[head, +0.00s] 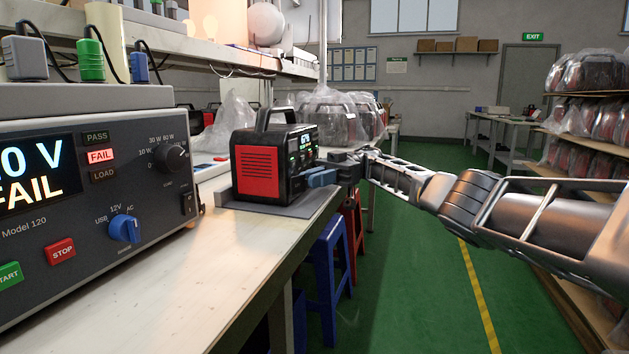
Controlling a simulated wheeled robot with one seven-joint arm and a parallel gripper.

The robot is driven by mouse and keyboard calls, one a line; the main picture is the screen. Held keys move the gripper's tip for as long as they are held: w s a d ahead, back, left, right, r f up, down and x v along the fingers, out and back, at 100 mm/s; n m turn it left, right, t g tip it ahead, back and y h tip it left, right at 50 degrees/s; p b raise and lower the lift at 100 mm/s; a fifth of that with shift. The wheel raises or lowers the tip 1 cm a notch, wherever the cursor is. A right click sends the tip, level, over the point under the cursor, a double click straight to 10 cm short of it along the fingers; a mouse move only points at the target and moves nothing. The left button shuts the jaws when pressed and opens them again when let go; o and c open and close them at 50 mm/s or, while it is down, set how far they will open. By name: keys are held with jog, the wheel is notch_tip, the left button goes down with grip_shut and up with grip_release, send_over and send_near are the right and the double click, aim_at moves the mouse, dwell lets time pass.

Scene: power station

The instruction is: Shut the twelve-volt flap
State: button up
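The power station (264,168) is a black box with a red vented side panel and a top carry handle. It stands upright on a grey mat (290,208) near the bench's right edge. Its front face, with a small lit display (307,139), is turned to the right and seen at a steep slant. My gripper (318,179) reaches in from the right, with blue finger parts close against the lower front face. Whether it touches, and whether its fingers are apart, cannot be told. The twelve-volt flap cannot be made out at this angle.
A tester (90,200) with a lit FAIL lamp fills the bench's left side. Bagged units (335,112) stand behind the power station. A blue stool (330,265) and a red stool are beneath the bench edge. Green floor lies open to the right, before shelves (590,100).

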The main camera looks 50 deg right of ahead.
jog(key=o, duration=0.3)
jog(key=shift+o, duration=0.2)
jog(key=p, duration=0.3)
jog(key=shift+s+r+t, duration=0.1)
jog(key=shift+r+t, duration=0.2)
jog(key=shift+r, duration=0.05)
jog(key=m+t+p, duration=0.1)
jog(key=p, duration=0.5)
jog(key=s+m+t+p, duration=0.1)
jog(key=t+p, duration=0.1)
jog(key=p, duration=0.4)
jog(key=m+t+h+p, duration=0.1)
jog(key=p, duration=0.5)
jog(key=shift+s+a+t, duration=0.25)
jog(key=shift+a+t, duration=0.05)
jog(key=shift+a, duration=0.05)
